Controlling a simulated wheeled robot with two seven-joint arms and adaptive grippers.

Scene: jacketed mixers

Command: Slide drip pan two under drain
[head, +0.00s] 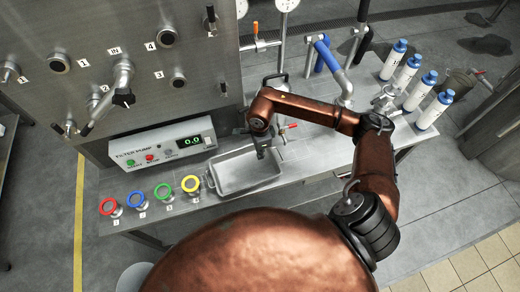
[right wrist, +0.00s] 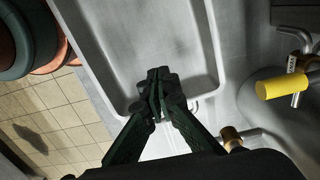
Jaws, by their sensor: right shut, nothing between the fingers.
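A shallow grey metal pan (head: 238,182) lies on the steel bench, right of the filter pump box; I see no number on it. It also fills much of the right wrist view (right wrist: 140,35). My right gripper (head: 261,153) points down at the pan's right end. In the right wrist view its fingers (right wrist: 160,76) are together and empty, over the pan's near end; whether they touch it I cannot tell. A small red-handled valve (head: 288,127) is just right of the pan, partly hidden by my arm. I cannot tell which fitting is the drain. My left gripper is not in view.
The filter pump box (head: 160,148) stands left of the pan. Several colour-ringed ports, including a yellow one (head: 190,184), line the bench front. Blue-capped bottles (head: 433,110) stand at the right. A yellow-handled fitting (right wrist: 283,86) is beside the pan in the wrist view.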

